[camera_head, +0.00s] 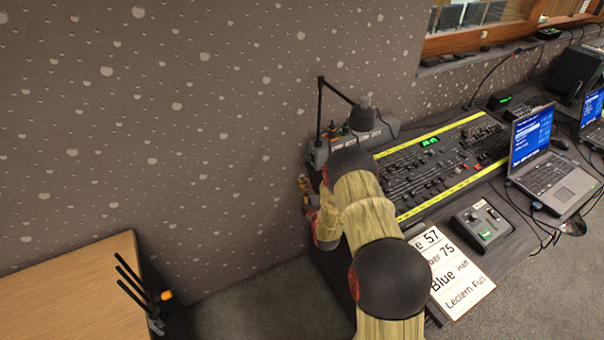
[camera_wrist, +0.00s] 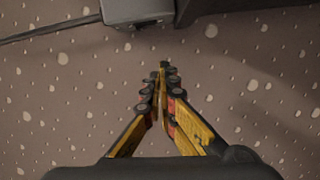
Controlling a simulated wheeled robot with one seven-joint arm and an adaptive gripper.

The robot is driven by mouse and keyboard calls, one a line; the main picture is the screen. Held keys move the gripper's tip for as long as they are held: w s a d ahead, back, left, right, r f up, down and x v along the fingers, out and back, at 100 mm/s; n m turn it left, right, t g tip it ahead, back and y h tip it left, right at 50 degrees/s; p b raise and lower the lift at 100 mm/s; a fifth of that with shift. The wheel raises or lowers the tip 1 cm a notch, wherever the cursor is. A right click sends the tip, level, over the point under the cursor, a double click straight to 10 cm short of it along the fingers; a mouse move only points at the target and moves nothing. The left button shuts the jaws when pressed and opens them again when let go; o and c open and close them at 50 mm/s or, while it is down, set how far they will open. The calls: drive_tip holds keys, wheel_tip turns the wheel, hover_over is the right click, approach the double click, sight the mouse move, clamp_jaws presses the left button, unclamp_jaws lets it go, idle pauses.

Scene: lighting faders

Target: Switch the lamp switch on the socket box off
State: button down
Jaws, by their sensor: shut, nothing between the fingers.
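A long grey box (camera_head: 386,131), which looks like the socket box, stands against the wall at the back of the desk. It is partly hidden behind my arm. A black desk lamp (camera_head: 362,117) with a thin jointed arm rises over it. I cannot make out the lamp switch. In the wrist view, a grey box end (camera_wrist: 138,9) with a dark cable leaving to the left shows at the top edge. My gripper (camera_wrist: 163,72) is shut and empty, its tips a little below that box in the picture. In the head view, my gripper (camera_head: 304,185) is at the desk's left end, partly hidden.
A lighting desk (camera_head: 430,165) with many faders and yellow strips lies right of my arm. A wooden table (camera_head: 75,285) stands at lower left. The spotted wall is close behind.

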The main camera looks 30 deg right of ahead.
drive_tip(key=shift+v, duration=1.1)
drive_tip(key=shift+f, duration=0.1)
